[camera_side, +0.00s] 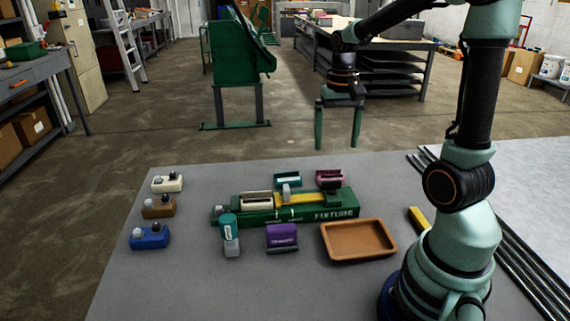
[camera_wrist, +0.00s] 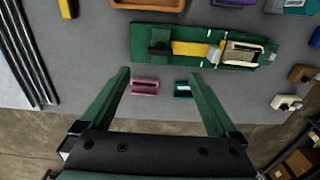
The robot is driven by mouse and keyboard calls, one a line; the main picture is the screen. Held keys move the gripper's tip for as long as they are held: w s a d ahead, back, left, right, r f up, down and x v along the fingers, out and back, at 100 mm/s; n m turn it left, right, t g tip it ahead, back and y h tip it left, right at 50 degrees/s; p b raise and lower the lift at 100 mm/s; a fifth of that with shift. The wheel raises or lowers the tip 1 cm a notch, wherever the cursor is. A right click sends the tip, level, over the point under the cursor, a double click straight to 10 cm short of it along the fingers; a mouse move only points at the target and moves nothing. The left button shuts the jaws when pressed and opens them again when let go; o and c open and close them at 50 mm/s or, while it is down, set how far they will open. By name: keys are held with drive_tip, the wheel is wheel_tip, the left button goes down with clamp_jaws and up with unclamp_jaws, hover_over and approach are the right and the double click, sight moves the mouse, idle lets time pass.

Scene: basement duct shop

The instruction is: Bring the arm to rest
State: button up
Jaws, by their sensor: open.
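My gripper (camera_side: 339,127) hangs above the far edge of the grey table, fingers down and apart, with nothing between them. In the wrist view my gripper (camera_wrist: 160,85) shows two green fingers spread wide. A pink block (camera_wrist: 145,87) and a teal block (camera_wrist: 183,89) lie on the table below, seen between the fingers. The green fixture (camera_side: 335,212) stands mid-table with a cream piece (camera_side: 257,198) and a yellow bar (camera_side: 300,199) on it.
A brown tray (camera_side: 358,257) is empty right of a purple block (camera_side: 282,237) and a teal-and-grey piece (camera_side: 230,236). White (camera_side: 167,184), brown (camera_side: 158,208) and blue (camera_side: 149,238) blocks line the left side. Black rods (camera_side: 520,260) lie at the right. The table's front left is clear.

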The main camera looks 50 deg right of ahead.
drive_tip(key=shift+r, duration=0.35)
drive_tip(key=s+a+r+n+t, duration=0.1)
drive_tip(key=a+n, duration=0.3)
drive_tip(key=a, duration=0.4)
drive_tip(key=s+a+r+n+t, duration=0.1)
drive_tip(key=a+r+n+t, duration=0.3)
drive_tip(key=a, duration=0.4)
drive_tip(key=shift+a+r+n+t, duration=0.2)
drive_tip(key=shift+a+n+t, duration=0.15)
drive_tip(key=shift+n, duration=0.25)
